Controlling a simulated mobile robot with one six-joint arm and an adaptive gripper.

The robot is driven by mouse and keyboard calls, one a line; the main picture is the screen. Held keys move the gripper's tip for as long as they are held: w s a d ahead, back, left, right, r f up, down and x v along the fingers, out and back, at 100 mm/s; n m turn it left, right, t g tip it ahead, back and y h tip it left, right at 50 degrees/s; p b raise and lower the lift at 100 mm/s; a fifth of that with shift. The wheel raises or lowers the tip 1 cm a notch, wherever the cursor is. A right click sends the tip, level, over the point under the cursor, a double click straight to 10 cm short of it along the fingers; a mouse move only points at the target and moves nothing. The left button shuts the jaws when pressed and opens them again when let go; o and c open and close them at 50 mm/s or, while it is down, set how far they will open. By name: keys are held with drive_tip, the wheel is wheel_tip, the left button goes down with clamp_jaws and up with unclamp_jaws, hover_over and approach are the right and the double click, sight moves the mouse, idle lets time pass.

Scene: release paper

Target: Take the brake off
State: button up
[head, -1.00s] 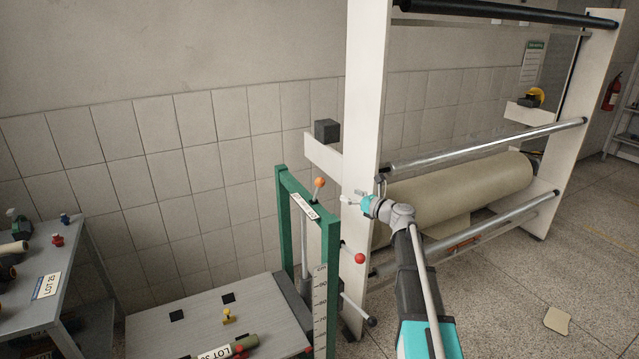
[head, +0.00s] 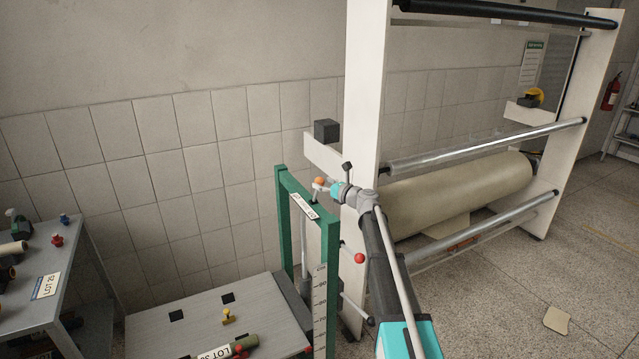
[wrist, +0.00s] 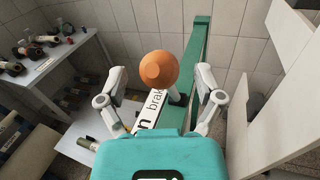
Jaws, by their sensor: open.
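The brake lever has an orange ball knob (head: 319,181) and stands on top of the green frame (head: 330,240). In the wrist view the orange knob (wrist: 159,69) sits between the two fingers of my open gripper (wrist: 161,78), with a visible gap on both sides. A white label (wrist: 152,105) on the green bar beneath shows part of the word "brake"; the rest is hidden by my gripper body. In the head view my gripper (head: 328,185) is at the knob, from its right side.
A white upright (head: 360,120) of the roll stand is just right of the lever. A red knob (head: 359,258) is lower on it. A paper roll (head: 460,190) hangs to the right. A grey table (head: 40,265) with small parts is at the left.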

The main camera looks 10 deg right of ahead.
drive_tip(key=shift+x, duration=0.8)
clamp_jaws()
